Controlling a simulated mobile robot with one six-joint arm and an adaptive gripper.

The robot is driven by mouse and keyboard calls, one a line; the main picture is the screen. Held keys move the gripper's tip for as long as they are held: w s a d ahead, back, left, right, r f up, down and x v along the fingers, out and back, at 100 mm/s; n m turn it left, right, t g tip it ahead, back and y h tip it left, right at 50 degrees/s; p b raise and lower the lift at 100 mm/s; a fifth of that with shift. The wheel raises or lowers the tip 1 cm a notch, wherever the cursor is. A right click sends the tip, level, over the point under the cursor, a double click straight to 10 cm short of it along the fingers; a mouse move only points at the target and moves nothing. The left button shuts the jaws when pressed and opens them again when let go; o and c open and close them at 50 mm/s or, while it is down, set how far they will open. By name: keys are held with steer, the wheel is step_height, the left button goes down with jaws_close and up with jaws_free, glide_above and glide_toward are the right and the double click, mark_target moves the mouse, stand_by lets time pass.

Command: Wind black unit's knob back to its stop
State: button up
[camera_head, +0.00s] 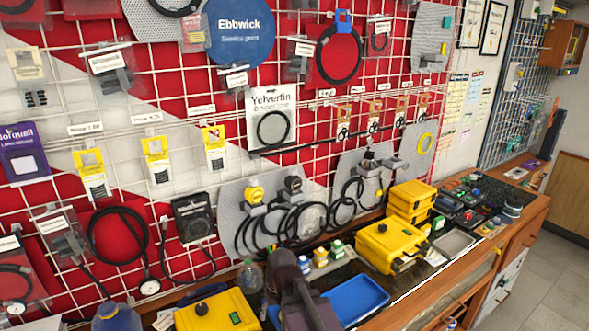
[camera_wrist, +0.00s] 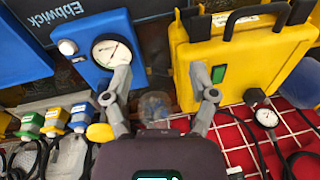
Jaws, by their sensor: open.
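On the wall grid in the head view, a regulator with a black round knob (camera_head: 292,184) is mounted on a grey plate, right of a similar one with a yellow knob (camera_head: 254,193). Black hoses hang below both. The black one seems to be the black unit. I cannot read its knob's turn position, and I cannot make it out in the wrist view. My gripper (camera_wrist: 162,84) is open, its two grey fingers spread apart with nothing gripped. It is over the bench, below and apart from the regulators. In the head view my dark arm hides the fingertips.
A blue box with a dial gauge (camera_wrist: 110,50) and a yellow case (camera_wrist: 240,55) lie beyond my fingers. A clear bottle (camera_wrist: 155,105) shows between them. Small capped jars (camera_head: 320,257), a blue tray (camera_head: 355,300) and yellow cases (camera_head: 390,245) crowd the bench.

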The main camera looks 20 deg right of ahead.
steer(key=w+d+r+n+t+y+p, duration=0.2)
steer(key=w+r+t+y, duration=0.15)
steer(key=w+r, duration=0.35)
steer(key=n+t+y+p, duration=0.3)
steer(key=t+y+p, duration=0.15)
steer(key=t, duration=0.75)
glide_toward(293, 169)
steer(key=s+d+h, duration=0.1)
steer(key=s+d, duration=0.1)
steer(key=s, duration=0.1)
steer(key=shift+s+a+r+p, duration=0.1)
steer(key=shift+s+r+p, duration=0.1)
steer(key=shift+p, duration=0.2)
steer(key=x, duration=1.4)
steer(key=shift+s+a+f, duration=0.1)
jaws_close()
